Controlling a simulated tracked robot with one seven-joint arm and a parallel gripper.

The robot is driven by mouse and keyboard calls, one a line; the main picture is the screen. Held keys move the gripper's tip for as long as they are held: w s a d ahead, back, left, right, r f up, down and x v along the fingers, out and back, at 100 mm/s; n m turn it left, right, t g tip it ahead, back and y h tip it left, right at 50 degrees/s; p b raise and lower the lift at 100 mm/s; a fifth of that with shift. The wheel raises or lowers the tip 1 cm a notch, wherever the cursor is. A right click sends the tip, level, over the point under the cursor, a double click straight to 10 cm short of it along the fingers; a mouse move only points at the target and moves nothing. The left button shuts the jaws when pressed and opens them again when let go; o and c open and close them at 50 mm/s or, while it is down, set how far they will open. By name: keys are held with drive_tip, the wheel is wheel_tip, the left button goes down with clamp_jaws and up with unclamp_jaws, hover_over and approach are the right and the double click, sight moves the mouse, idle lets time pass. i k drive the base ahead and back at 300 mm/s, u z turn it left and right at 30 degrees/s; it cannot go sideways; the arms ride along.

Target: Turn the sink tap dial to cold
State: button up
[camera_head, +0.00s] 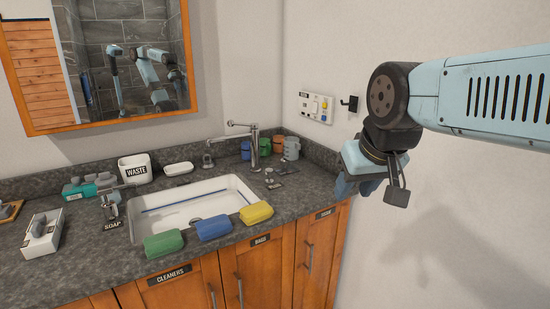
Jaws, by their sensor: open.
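The sink (190,196) is a white basin set in a dark stone counter. A silver tap (254,148) stands upright behind its right end, its spout pointing left. A small metal fitting with a round top (271,178) sits on the counter right of the sink and may be the tap dial; its setting is too small to read. My gripper (357,188) is open and empty. It hangs in the air right of the sink and counter, apart from the tap and fittings. Its fingertips are partly hidden by its own body.
Green (164,243), blue (213,227) and yellow (256,213) sponges line the sink's front edge. Several mugs (291,148) stand in the back corner. A wall panel (315,107) and hook (349,103) are near my arm.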

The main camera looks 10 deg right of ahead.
sight(284, 163)
drive_tip(key=i, duration=0.9)
drive_tip(key=z, duration=0.05)
